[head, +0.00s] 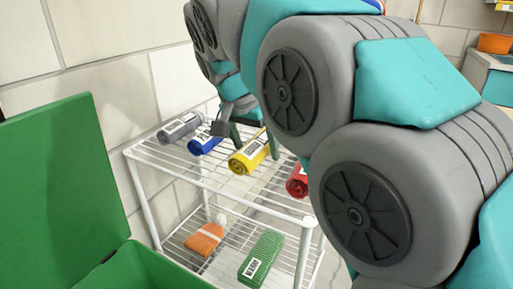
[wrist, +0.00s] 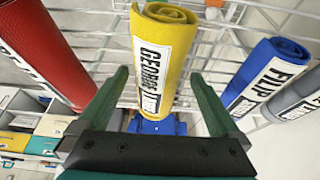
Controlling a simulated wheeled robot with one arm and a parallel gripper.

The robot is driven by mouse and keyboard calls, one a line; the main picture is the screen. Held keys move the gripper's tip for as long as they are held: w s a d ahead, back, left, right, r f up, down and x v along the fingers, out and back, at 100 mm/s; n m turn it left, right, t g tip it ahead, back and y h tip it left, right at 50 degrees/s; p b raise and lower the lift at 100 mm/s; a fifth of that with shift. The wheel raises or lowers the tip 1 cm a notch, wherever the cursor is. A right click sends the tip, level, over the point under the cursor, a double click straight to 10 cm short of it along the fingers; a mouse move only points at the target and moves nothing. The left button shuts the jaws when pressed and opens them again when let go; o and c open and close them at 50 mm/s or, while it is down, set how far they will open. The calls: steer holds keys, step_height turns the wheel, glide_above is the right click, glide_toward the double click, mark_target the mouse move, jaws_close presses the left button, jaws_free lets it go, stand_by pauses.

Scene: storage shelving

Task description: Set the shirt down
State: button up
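A yellow rolled shirt (head: 247,158) with a white name label lies on the top wire shelf (head: 222,187), between a blue roll and a red roll. In the wrist view the yellow shirt (wrist: 165,62) shows a label reading "GEORGE". My gripper (head: 256,146) is over the shelf at the yellow shirt. In the wrist view its two green fingers (wrist: 160,82) are spread wide, one on each side of the shirt, with visible gaps. Nothing appears clamped between them. Exact fingertip height against the roll is hard to tell.
Rolled blue (head: 205,144), grey (head: 180,128) and red (head: 297,181) shirts share the top shelf. An orange brush-like item (head: 203,238) and a green block (head: 262,258) are on the lower shelf. An open green bin (head: 150,268) stands at the left front.

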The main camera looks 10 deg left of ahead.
jaws_close()
steer(key=shift+r, duration=0.1)
stand_by(0.6)
steer(key=shift+r, duration=0.1)
